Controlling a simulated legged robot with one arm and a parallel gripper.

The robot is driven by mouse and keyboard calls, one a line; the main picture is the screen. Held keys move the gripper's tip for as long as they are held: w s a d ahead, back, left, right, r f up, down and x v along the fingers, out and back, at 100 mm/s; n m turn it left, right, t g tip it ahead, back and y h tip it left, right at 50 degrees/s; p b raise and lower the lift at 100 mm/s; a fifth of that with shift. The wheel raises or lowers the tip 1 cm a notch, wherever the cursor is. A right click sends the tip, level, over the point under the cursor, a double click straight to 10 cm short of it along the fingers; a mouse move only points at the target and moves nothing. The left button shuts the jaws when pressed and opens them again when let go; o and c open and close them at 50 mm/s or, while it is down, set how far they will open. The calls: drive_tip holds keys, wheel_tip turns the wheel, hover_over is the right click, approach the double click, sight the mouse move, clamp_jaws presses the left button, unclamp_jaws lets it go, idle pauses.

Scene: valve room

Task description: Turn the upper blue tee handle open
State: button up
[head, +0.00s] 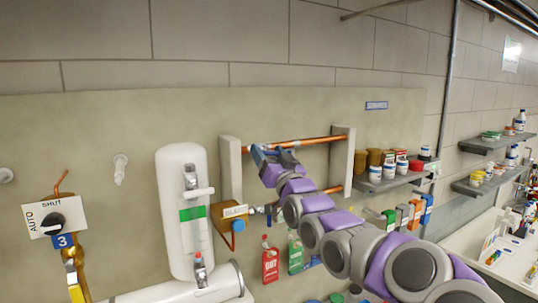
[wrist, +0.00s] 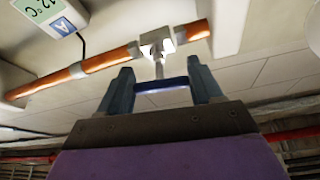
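The upper blue tee handle (wrist: 160,85) shows in the wrist view as a short blue crossbar on a silver stem. The stem comes from a bright metal valve body (wrist: 158,42) on a copper pipe. My gripper (wrist: 162,84) has its two dark blue-grey fingers wide apart, one at each end of the crossbar. I cannot tell whether they touch it. In the head view my gripper (head: 272,152) is at the upper copper pipe (head: 312,141) and hides the handle.
Grey brackets (head: 231,170) hold the pipes. A white cylinder (head: 183,215) stands left of them. A shelf with jars (head: 388,182) is to the right. Red and green tags (head: 270,262) hang below. In the wrist view a labelled gauge (wrist: 50,15) sits at upper left.

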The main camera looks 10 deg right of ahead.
drive_tip(key=c, duration=0.5)
drive_tip(key=shift+f+n+y, duration=0.1)
drive_tip(key=shift+n+y, duration=0.5)
drive_tip(key=shift+n, duration=0.4)
drive_tip(key=shift+c, duration=0.3)
drive_tip(key=shift+n, duration=0.5)
drive_tip(key=o, duration=1)
drive_tip(key=shift+w, duration=0.1)
drive_tip(key=b+v, duration=0.1)
drive_tip(key=v, duration=0.4)
drive_tip(key=b+v, duration=0.1)
drive_tip(key=v, duration=0.5)
drive_tip(key=b+v, duration=0.2)
drive_tip(key=v, duration=0.4)
drive_tip(key=shift+d, duration=0.4)
